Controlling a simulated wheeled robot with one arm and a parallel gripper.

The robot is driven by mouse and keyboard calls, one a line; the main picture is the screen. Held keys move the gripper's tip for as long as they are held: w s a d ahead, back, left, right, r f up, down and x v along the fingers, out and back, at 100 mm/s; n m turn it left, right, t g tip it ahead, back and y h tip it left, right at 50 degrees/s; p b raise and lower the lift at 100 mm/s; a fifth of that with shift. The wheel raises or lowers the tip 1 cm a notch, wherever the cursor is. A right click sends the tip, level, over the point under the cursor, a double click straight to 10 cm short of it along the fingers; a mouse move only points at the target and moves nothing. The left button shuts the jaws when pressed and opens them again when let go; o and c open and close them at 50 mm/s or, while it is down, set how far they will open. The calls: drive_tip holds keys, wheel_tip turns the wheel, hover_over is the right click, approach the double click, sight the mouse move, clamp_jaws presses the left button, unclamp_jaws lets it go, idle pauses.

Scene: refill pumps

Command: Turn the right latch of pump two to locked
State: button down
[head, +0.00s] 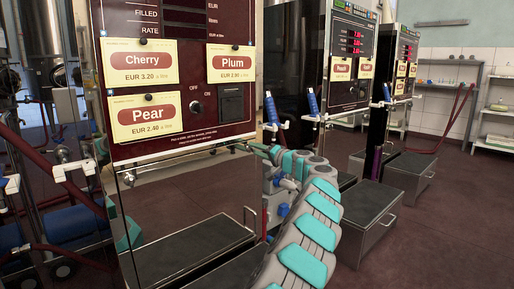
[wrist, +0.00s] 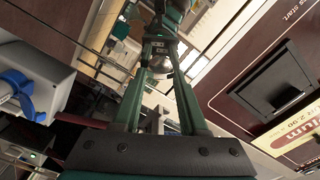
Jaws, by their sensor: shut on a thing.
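The nearest pump (head: 180,70) carries Cherry, Plum and Pear labels. I cannot read a pump number on it. My arm reaches up from the bottom of the head view to this pump's lower right edge, where my gripper is mostly hidden. In the wrist view my gripper (wrist: 160,45) shows two green fingers closing together at the top middle. It is shut on a small part at the pump's right side, which appears to be the right latch. The fingers cover most of that part, so its turn angle cannot be told.
A white holder (wrist: 40,75) with a blue handle (wrist: 20,95) is close on the left in the wrist view. A middle pump (head: 350,70) and a far pump (head: 400,60) stand to the right. A grey step box (head: 357,215) sits on the floor; floor is free at right.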

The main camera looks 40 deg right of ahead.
drive_tip(key=m+p, duration=0.3)
drive_tip(key=m, duration=0.2)
drive_tip(key=shift+m, duration=0.4)
drive_tip(key=shift+d+f, duration=0.1)
drive_tip(key=shift+f, duration=0.05)
drive_tip(key=shift+c, duration=2.2)
unclamp_jaws()
drive_tip(key=s, duration=0.7)
drive_tip(key=shift+s+d, duration=0.25)
drive_tip(key=shift+s, duration=0.15)
